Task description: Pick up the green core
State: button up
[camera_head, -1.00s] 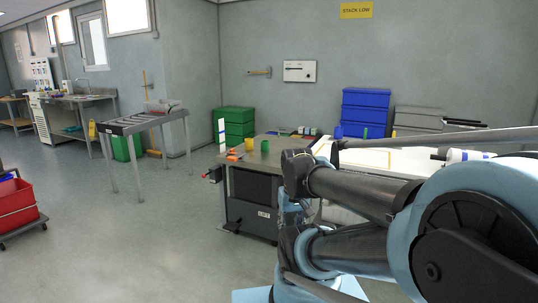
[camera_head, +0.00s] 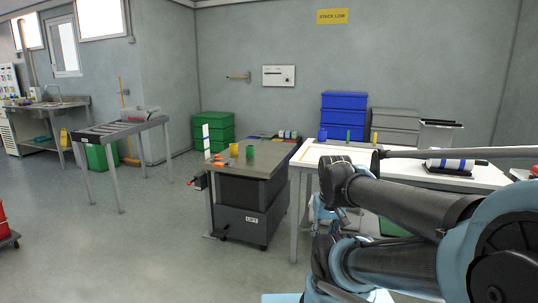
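A short green cylinder (camera_head: 249,151) stands on the grey top of the lift cart, beside a yellow one (camera_head: 234,150). A thinner green upright piece (camera_head: 348,135) stands on the white table, between a blue piece (camera_head: 322,135) and a yellow one (camera_head: 375,138). I cannot tell which green piece is the core. My arm is folded at the lower right, well apart from both green pieces. My gripper itself cannot be made out in the view.
The lift cart (camera_head: 252,213) stands left of the white table (camera_head: 302,161). A roller conveyor (camera_head: 121,129) is farther left. Green crates (camera_head: 218,133) and blue crates (camera_head: 344,105) stand by the back wall. Open floor lies between conveyor and cart.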

aim_at(250, 149)
jog(key=i, duration=1)
jog(key=z, duration=0.05)
